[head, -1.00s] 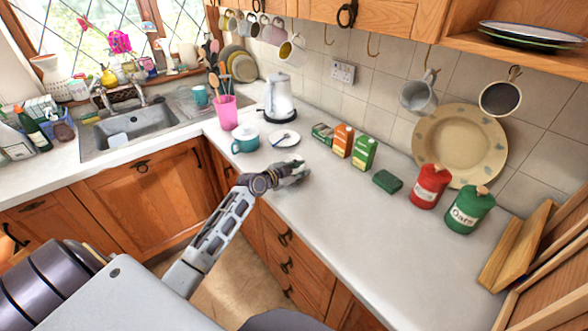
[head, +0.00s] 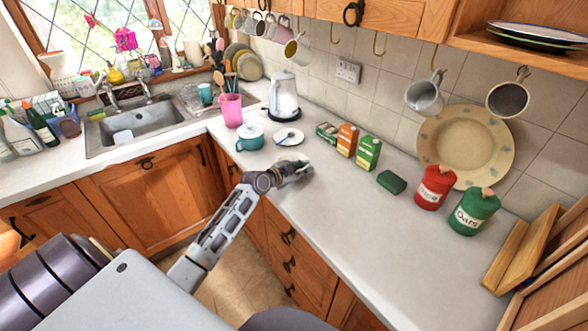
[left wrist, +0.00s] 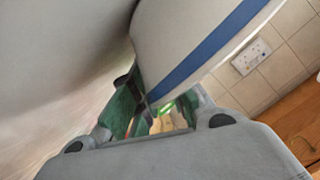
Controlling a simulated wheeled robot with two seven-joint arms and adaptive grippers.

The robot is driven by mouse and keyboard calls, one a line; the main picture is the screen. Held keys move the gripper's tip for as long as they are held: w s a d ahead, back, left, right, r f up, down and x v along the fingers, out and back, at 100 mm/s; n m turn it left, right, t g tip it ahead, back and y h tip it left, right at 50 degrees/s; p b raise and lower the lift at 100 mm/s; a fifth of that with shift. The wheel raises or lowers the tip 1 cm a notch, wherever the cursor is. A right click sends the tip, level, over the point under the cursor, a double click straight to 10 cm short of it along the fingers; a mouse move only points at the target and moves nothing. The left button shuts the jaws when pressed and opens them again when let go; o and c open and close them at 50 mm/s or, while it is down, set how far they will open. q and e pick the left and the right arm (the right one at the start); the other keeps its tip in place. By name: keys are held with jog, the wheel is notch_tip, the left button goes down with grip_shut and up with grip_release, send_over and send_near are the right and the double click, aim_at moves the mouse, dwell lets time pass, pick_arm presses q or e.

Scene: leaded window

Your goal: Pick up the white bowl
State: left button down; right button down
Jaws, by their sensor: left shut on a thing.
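My left gripper (head: 296,169) is over the front edge of the worktop, in front of the small white saucer (head: 288,138). In the left wrist view its fingers (left wrist: 155,112) are closed on a white curved piece with a blue band, which I take as the white bowl (left wrist: 195,45). The bowl fills much of the upper part of that view, very close to the camera. In the head view I cannot make out the bowl's shape at the gripper. My right gripper is not in view.
A teal cup (head: 250,138), pink utensil holder (head: 231,110) and kettle (head: 284,97) stand behind the gripper. Cartons (head: 368,152), a green block (head: 391,182), red canister (head: 435,187) and green canister (head: 474,211) line the right side. The worktop's front middle (head: 350,220) is clear.

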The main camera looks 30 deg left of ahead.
pick_arm(q)
notch_tip(320, 180, up, 10)
dwell(0.8)
dwell(0.3)
jog(key=shift+s, duration=0.1)
dwell(0.4)
